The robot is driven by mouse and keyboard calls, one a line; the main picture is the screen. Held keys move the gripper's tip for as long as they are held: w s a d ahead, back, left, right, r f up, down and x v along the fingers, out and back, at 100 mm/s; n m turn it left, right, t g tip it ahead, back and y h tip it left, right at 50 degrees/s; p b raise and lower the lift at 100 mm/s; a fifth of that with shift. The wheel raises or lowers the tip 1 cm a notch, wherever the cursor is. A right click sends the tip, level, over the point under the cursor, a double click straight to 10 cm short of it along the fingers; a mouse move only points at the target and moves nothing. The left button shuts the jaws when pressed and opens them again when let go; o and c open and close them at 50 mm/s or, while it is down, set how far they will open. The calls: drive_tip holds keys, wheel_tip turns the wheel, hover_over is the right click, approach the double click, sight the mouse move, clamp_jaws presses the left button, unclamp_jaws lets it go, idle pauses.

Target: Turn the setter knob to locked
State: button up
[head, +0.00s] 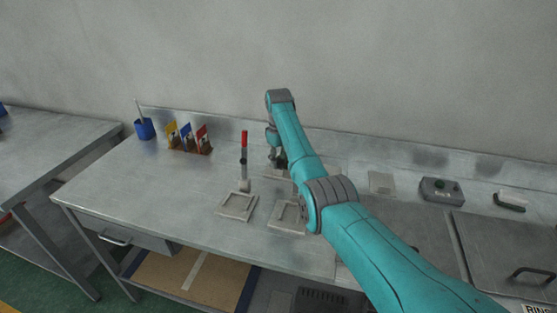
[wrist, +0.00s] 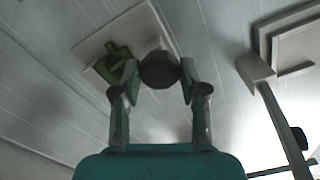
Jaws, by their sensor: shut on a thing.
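The setter knob (wrist: 160,69) shows in the wrist view as a dark, rounded, many-sided knob over a pale square plate (wrist: 92,50). My gripper (wrist: 156,82) is shut on the knob, with one finger at each side. A small green piece lies on the plate just left of the knob, close to the left fingertip. Which position the knob points to cannot be read. In the head view my gripper (head: 276,158) is low over the bench behind my arm, and the knob is hidden there.
A red-handled clamp (head: 244,148) stands just left of my gripper, near pale square plates (head: 237,206). Coloured cards (head: 188,138) and a blue cup (head: 145,129) are at the back left. The bench's left front is clear.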

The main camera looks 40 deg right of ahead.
drive_tip(key=m, duration=0.4)
drive_tip(key=shift+m, duration=0.4)
drive_tip(key=m, duration=0.9)
drive_tip(key=shift+m, duration=1.8)
drive_tip(key=o, duration=1.1)
drive_tip(key=shift+o, duration=0.2)
